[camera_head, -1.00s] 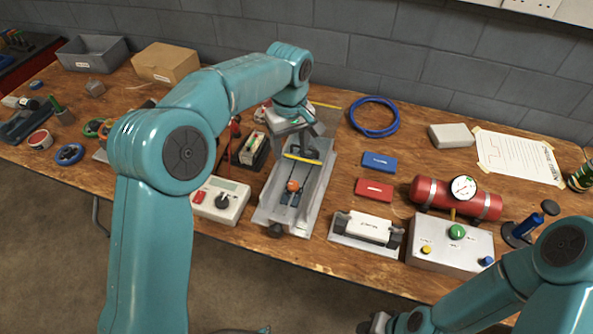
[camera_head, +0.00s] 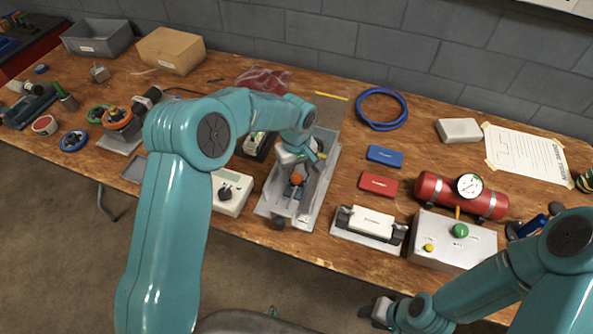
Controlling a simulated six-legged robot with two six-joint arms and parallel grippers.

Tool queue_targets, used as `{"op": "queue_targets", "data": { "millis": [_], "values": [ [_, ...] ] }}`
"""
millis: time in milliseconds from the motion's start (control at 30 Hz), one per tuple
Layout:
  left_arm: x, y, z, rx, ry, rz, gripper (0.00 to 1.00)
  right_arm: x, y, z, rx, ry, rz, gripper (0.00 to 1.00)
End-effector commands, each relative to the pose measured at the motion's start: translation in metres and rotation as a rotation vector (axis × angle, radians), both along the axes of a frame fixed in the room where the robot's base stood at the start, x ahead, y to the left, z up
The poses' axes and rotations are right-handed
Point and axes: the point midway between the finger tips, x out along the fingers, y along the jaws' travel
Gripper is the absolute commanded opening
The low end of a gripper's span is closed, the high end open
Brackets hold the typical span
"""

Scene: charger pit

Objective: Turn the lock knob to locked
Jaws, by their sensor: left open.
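A grey metal tray-like fixture (camera_head: 267,207) stands at the table's front edge, with an orange-red knob (camera_head: 297,179) inside it. A dark round knob (camera_head: 277,223) sits on its front end. I cannot read a lock marking on either knob. My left gripper (camera_head: 297,187) is open and low over the fixture, with its fingers close around the orange-red knob. I cannot tell whether they touch it. The arm and gripper hide much of the fixture's far part. My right gripper (camera_head: 377,311) is low in front of the table, away from the fixture, and its jaws are unclear.
A white box with a black dial (camera_head: 226,192) stands close left of the fixture. A white block in a holder (camera_head: 370,223) stands close right. Beyond are a red card (camera_head: 379,183), a blue card (camera_head: 384,155), a red cylinder with a gauge (camera_head: 440,190) and a button box (camera_head: 450,252).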

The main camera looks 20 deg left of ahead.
Motion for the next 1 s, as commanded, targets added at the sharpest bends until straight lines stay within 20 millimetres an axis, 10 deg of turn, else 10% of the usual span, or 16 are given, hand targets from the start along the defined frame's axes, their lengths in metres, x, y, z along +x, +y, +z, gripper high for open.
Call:
{"op": "queue_targets", "data": {
  "millis": [467, 667, 1000],
  "values": [
    [0.003, 0.0, -0.019, 0.0, -0.001, 0.0, 0.61, 0.0, 0.0, 0.002, 0.0, 0.0, 0.0, 0.36],
    [0.003, 0.0, -0.019, 0.0, -0.001, 0.0, 0.05, 0.0, 0.0, 0.002, 0.0, 0.0, 0.0, 0.36],
    [0.003, 0.0, -0.019, 0.0, -0.001, -0.004, 0.05, 0.0, 0.0, 0.002, 0.0, 0.0, 0.0, 0.36]
  ]
}}
